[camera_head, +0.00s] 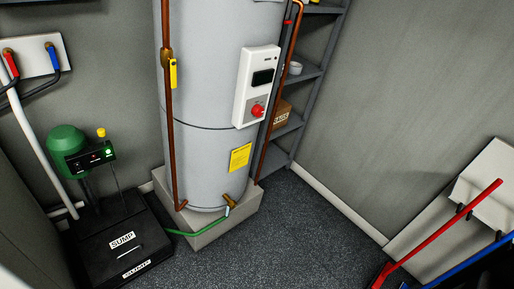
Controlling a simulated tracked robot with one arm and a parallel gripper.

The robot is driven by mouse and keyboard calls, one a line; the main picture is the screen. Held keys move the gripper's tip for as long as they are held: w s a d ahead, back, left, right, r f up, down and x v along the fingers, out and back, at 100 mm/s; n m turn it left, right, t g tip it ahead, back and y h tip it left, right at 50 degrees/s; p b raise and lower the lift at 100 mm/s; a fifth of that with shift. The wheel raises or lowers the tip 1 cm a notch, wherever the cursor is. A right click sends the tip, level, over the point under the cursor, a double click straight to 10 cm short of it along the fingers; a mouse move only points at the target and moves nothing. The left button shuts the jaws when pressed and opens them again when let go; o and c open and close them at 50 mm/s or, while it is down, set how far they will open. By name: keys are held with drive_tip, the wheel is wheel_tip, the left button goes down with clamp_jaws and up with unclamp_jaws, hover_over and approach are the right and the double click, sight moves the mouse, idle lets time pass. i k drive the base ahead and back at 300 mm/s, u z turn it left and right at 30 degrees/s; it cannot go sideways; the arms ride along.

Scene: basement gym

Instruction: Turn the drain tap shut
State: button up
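A brass drain tap (231,201) sits low on the front right of the grey water heater tank (208,160), just above its concrete plinth (212,233). A green hose (190,233) runs from near the tap leftward to the sump box (122,252). The tap is small here, and I cannot tell whether its handle is turned open or shut. My gripper is not in this view.
A control box (257,86) with a red knob is on the tank. A copper pipe with a yellow lever (173,73) runs down its left. A green pump (68,146) stands on the left, shelves (302,110) behind. Red (440,232) and blue bars are at lower right. Dark floor (310,235) before the tap is clear.

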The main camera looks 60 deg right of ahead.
sight(232, 204)
drive_tip(key=z, duration=0.5)
drive_tip(key=i, duration=0.95)
drive_tip(key=z, duration=1.05)
drive_tip(key=i, duration=0.5)
drive_tip(key=z, duration=0.3)
drive_tip(key=k, duration=0.9)
drive_tip(key=z, duration=0.2)
drive_tip(key=i, duration=0.9)
drive_tip(key=u, duration=0.1)
